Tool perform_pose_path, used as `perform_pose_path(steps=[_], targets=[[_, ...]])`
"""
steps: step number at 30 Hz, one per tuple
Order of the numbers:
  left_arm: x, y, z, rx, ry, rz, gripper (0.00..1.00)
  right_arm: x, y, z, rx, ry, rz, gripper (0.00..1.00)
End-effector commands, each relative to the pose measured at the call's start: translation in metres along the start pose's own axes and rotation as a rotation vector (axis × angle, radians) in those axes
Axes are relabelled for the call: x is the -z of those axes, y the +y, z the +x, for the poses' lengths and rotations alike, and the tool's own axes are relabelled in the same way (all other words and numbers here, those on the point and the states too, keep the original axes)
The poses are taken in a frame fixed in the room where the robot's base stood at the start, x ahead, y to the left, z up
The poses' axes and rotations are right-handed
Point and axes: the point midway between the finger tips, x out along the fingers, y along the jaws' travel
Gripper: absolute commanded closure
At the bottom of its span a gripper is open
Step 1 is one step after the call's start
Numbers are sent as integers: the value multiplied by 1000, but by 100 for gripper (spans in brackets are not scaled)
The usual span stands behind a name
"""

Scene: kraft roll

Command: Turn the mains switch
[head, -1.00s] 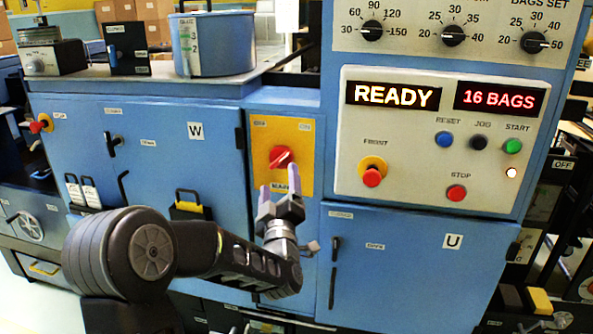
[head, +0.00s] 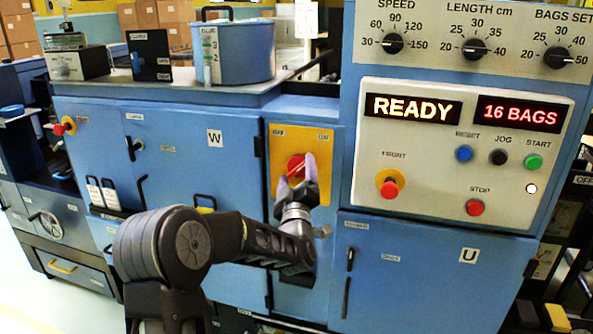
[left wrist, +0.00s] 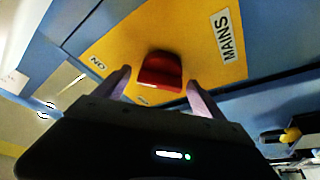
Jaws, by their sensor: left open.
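The mains switch (head: 296,166) is a red rotary knob on a yellow plate (head: 318,143), on the blue cabinet front left of the control panel. My right gripper is not in view.
The control panel (head: 540,120) with READY and 16 BAGS displays, coloured buttons and a red front stop stands to the right. A glue pot (head: 245,55) sits on the machine top. Cabinet doors W (head: 190,180) and U (head: 420,280) flank the switch column.

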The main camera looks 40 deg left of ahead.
Motion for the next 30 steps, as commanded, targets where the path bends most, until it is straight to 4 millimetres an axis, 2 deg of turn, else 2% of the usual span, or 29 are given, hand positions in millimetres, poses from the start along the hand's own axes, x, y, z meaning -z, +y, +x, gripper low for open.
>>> perform_pose_path(steps=[9, 30], targets=[[0, 0, 4, 0, 0, 0, 20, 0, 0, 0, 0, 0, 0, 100], [0, 0, 3, 1, 0, 0, 77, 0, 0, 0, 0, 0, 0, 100]])
